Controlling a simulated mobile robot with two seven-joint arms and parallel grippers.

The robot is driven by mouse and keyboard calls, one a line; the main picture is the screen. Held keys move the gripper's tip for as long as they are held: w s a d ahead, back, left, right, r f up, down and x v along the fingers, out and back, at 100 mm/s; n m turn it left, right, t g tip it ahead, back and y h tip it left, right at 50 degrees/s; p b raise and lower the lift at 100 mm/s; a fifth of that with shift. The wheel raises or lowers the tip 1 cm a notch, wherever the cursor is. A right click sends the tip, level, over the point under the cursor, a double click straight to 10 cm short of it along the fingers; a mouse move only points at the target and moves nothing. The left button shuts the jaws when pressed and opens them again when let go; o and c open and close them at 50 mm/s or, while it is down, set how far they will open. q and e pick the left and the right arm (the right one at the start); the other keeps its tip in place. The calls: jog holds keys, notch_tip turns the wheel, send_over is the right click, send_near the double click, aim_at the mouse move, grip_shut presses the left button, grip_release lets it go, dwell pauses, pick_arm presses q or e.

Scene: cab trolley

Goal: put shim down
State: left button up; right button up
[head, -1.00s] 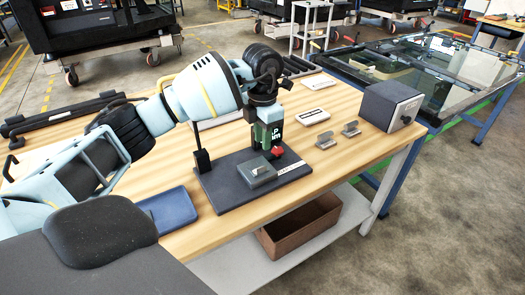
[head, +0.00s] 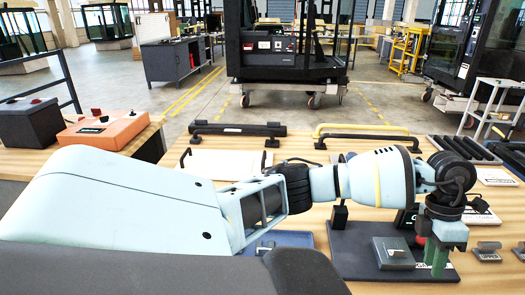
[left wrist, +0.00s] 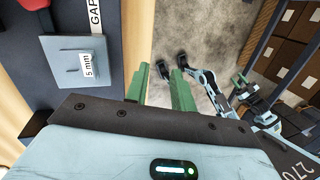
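My left gripper (head: 437,262) points down over the front right of the dark fixture base (head: 348,262). In the left wrist view its green fingers (left wrist: 172,68) are apart, with only floor visible between them. A grey block (head: 393,252) with a small upright tab sits on the base, just left of the fingers. The left wrist view shows this grey piece (left wrist: 72,62) with a "5 mm" label, apart from the fingers. Two grey shims (head: 487,251) with upright tabs stand on the table to the right.
A blue tray (head: 292,238) lies left of the base, partly hidden by my arm; a small grey piece shows there. Black and yellow bar handles (head: 362,128) lie behind. An orange box (head: 103,130) stands left.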

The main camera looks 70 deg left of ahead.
pick_arm(q)
jog(key=s+d+f+n+t+h, duration=0.1)
jog(key=s+d+f+n+h, duration=0.1)
jog(key=s+d+h, duration=0.4)
jog(key=s+d+f+n+t+h, duration=0.1)
jog(key=s+d+f+n+h, duration=0.2)
jog(key=d, duration=0.6)
jog(key=s+d+f+n+t+h, duration=0.1)
jog(key=s+d+f+n+h, duration=0.15)
jog(key=d+h, duration=0.4)
jog(key=s+a+f+n+t+y, duration=0.45)
jog(key=f+n+t+y, duration=0.2)
jog(key=n, duration=0.65)
jog(key=s+a+f+n+t+y, duration=0.4)
jog(key=s+f+n+t+y, duration=0.3)
jog(key=n, duration=0.5)
jog(key=s+a+f+n+g+y, duration=0.1)
jog(key=s+a+f+n+g, duration=0.2)
jog(key=s, duration=0.6)
jog(key=s+a+f+n+g+y, duration=0.2)
jog(key=s+f+n+g, duration=0.2)
jog(key=s+f, duration=0.3)
jog(key=s+g, duration=0.1)
jog(key=s, duration=0.1)
jog(key=shift+s+a+f+g, duration=0.3)
jog(key=shift+s+a+g, duration=0.05)
jog(key=shift+a, duration=0.05)
jog(key=shift+n, duration=0.25)
